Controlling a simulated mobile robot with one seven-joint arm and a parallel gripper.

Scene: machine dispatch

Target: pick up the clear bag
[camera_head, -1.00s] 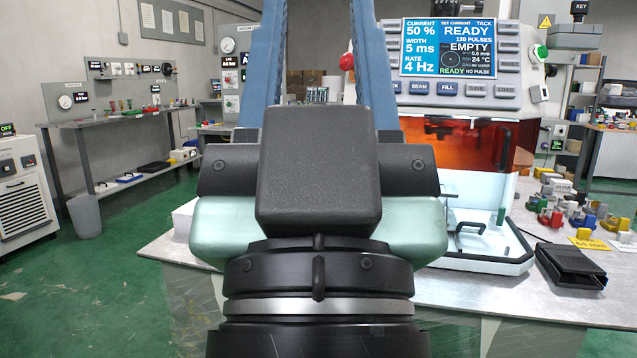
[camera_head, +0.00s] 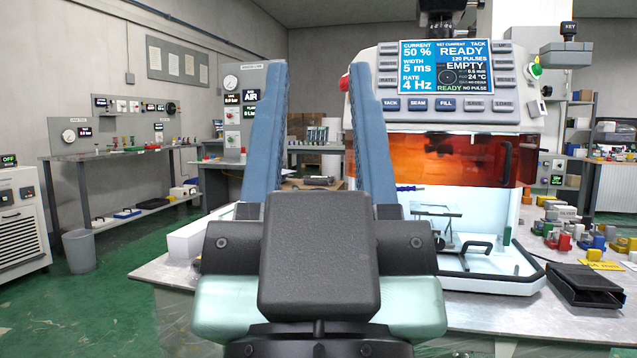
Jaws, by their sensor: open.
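My gripper (camera_head: 318,66) is in the centre foreground, its two long blue fingers pointing up and away with a wide gap between them. It is open, and nothing shows held between the fingers. I cannot make out a clear bag for certain. My gripper body hides part of the bench in front of me.
The machine stands on a metal bench (camera_head: 480,310) with a white tray (camera_head: 495,284) at its front. A black holder (camera_head: 585,285) and several coloured parts lie to the right. A white box (camera_head: 188,238) is at left. Green floor (camera_head: 100,290) is open at left.

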